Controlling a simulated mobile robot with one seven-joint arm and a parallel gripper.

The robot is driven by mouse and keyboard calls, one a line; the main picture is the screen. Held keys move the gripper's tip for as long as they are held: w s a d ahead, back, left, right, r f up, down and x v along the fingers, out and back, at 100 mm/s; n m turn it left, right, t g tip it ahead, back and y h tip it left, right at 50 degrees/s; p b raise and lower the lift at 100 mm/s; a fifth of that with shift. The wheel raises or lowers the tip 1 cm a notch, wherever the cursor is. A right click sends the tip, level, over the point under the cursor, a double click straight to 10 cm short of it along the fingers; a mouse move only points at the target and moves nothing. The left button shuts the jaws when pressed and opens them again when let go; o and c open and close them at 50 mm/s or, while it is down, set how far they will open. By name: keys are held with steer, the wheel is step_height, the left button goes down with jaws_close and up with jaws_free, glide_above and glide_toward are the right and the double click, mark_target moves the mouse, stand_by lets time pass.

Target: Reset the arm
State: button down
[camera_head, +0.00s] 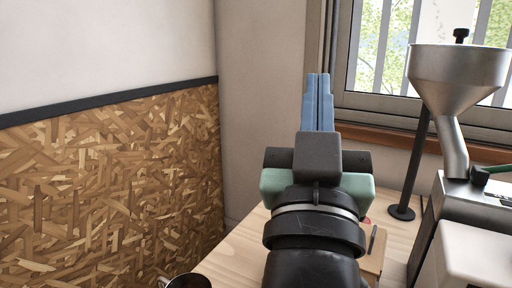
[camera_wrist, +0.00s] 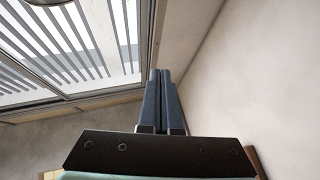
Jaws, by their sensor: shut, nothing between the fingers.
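My gripper (camera_head: 318,76) is in the middle of the head view, with its two blue fingers pressed together and pointing up and away. It is empty and raised above the wooden table (camera_head: 237,250), in front of the pale wall beside the window. In the wrist view my gripper (camera_wrist: 160,73) also shows shut, with nothing between the fingers. My arm hides part of the tabletop.
A metal grinder with a funnel hopper (camera_head: 458,72) stands at the right. A dark pole on a round base (camera_head: 401,212) is left of it. A metal cup (camera_head: 186,281) shows at the bottom edge. A window (camera_head: 385,50) is behind, and a chipboard-panelled wall (camera_head: 110,185) is left.

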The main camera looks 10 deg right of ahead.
steer(key=s+a+r+n+t+y, duration=0.35)
steer(key=s+a+r+y, duration=0.35)
steer(key=a, duration=0.3)
step_height(320, 180, up, 19)
steer(key=p, duration=1.9)
steer(key=shift+r+m, duration=0.15)
steer(key=shift+m, duration=0.2)
